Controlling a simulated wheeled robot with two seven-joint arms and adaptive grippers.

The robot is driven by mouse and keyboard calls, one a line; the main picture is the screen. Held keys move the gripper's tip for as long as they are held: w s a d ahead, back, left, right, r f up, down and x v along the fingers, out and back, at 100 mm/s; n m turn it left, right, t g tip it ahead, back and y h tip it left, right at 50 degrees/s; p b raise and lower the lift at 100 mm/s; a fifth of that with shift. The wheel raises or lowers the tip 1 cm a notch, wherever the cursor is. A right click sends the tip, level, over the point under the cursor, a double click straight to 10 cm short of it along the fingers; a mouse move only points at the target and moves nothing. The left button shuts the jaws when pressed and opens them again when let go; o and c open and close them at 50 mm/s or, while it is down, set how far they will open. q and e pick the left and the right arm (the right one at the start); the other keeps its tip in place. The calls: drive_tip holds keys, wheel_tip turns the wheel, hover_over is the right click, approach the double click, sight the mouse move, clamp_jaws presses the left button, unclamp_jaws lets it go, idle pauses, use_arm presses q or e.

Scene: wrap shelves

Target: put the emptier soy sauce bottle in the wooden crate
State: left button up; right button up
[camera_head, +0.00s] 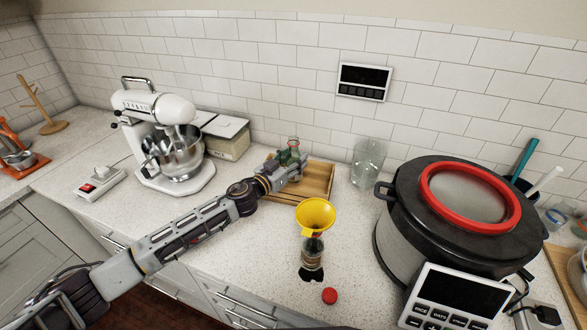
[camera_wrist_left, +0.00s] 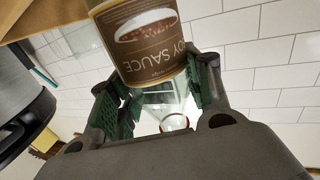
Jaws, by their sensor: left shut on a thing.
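My left gripper (camera_head: 289,163) is shut on a soy sauce bottle (camera_wrist_left: 150,45), at the wooden crate (camera_head: 318,180) in the head view. The bottle's brown label and clear, empty-looking upper part show between the green finger pads in the left wrist view. Its red-ringed top (camera_head: 293,142) shows above the gripper; its base is hidden in the head view, so I cannot tell if it touches the crate. Another soy sauce bottle (camera_head: 312,262), with dark sauce, stands upright on the counter with a yellow funnel (camera_head: 315,215) on top. My right gripper is not in view.
A red cap (camera_head: 330,295) lies in front of the funnel bottle. A glass jar (camera_head: 368,162) stands right of the crate, beside a large black-lidded cooker (camera_head: 450,200). A white stand mixer (camera_head: 165,140) and a lidded box (camera_head: 228,137) stand to the left.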

use_arm(q)
drive_tip(key=shift+f+b, duration=0.5)
drive_tip(key=shift+f, duration=1.35)
drive_tip(key=shift+f, duration=0.15)
drive_tip(key=shift+f+b, duration=0.4)
drive_tip(key=shift+f, duration=0.05)
drive_tip(key=o, duration=1.2)
